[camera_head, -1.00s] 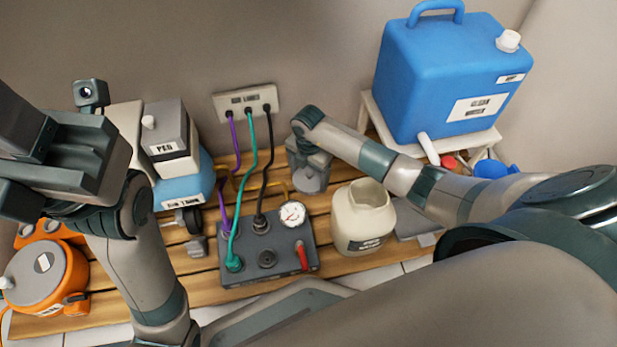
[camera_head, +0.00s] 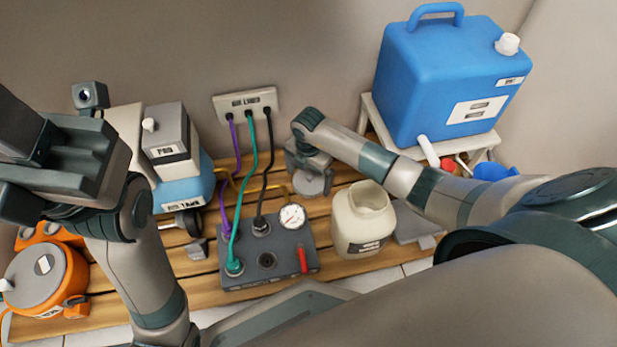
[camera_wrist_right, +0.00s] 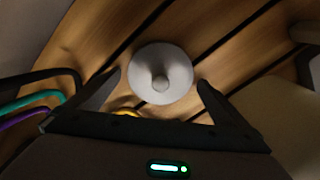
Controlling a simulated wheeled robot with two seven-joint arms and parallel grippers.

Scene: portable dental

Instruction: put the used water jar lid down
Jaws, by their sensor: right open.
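The used water jar lid (camera_wrist_right: 176,62) is a pale round disc with a small knob, lying on the wooden slats in the right wrist view. In the head view it shows as a grey disc (camera_head: 313,183) just below my right gripper (camera_head: 310,162). My right gripper is open, its two fingers apart on either side of the lid's near part; I cannot tell if they touch it. The cream used water jar (camera_head: 358,225) stands upright to the right with its mouth uncovered. My left gripper (camera_head: 62,160) is large at the left; its fingertips are unclear.
A grey control box (camera_head: 285,255) with a gauge and hoses stands left of the jar. A blue clean water tank (camera_head: 440,80) sits on a white stand (camera_head: 376,118) at back right. An orange canister (camera_head: 50,280) is at far left. A wall outlet panel (camera_head: 246,101) is behind.

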